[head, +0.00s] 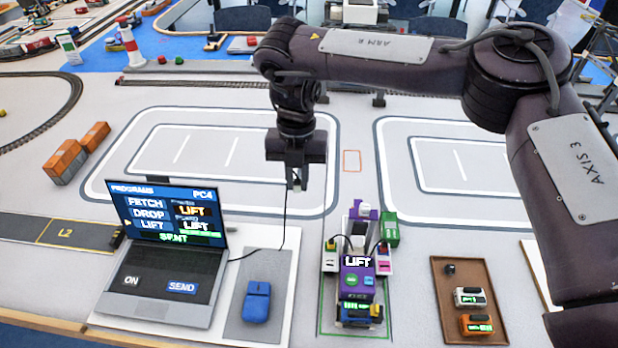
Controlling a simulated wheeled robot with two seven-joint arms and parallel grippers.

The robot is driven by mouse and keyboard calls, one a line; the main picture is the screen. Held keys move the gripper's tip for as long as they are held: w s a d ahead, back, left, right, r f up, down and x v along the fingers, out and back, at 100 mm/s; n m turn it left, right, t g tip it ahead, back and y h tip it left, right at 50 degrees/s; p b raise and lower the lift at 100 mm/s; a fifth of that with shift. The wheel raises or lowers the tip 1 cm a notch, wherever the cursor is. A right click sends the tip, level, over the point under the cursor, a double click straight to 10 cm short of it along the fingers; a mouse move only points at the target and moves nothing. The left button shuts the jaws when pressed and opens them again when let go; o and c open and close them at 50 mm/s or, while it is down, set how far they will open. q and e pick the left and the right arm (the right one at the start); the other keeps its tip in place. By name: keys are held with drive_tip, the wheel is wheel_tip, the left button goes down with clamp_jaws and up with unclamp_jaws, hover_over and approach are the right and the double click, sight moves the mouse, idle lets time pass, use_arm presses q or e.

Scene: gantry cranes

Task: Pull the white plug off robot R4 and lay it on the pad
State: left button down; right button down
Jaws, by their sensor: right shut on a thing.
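My right gripper (297,184) hangs above the white-outlined track area, behind the laptop and the purple robot. It is shut on the end of a thin dark cable (285,228), which runs down to the laptop's right side. The plug at that end is mostly hidden by the fingers, and its colour is hard to tell. A purple robot with a LIFT display (357,275) stands in a green-outlined bay; no R4 label is readable. The grey pad (266,268) lies between laptop and bay, with a blue mouse (257,301) on its front part. My left gripper is out of view.
The open laptop (168,252) shows a program list. Beside the purple robot stand a green box (390,229) and small white modules. A brown tray (452,335) at right holds small vehicles. Orange blocks (66,160) lie at left. The pad's back part is clear.

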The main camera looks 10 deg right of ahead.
drive_tip(key=w+a+p, duration=0.4)
drive_tip(key=w+a, duration=0.1)
drive_tip(key=w, duration=0.1)
drive_tip(key=shift+a+p, duration=0.25)
drive_tip(key=shift+p, duration=0.1)
drive_tip(key=shift+w, duration=0.15)
drive_tip(key=b, duration=0.7)
hover_over(277, 238)
wheel_tip(277, 238, down, 9)
drive_tip(key=f+b, duration=0.7)
drive_tip(key=f, duration=0.1)
drive_tip(key=f+b, duration=0.7)
drive_tip(key=f, duration=0.1)
drive_tip(key=shift+w+d+f, duration=0.1)
drive_tip(key=shift+w, duration=0.1)
idle(0.5)
drive_tip(key=shift+f+b, duration=0.55)
drive_tip(key=shift+b, duration=0.1)
idle(0.9)
drive_tip(key=c, duration=1.3)
unclamp_jaws()
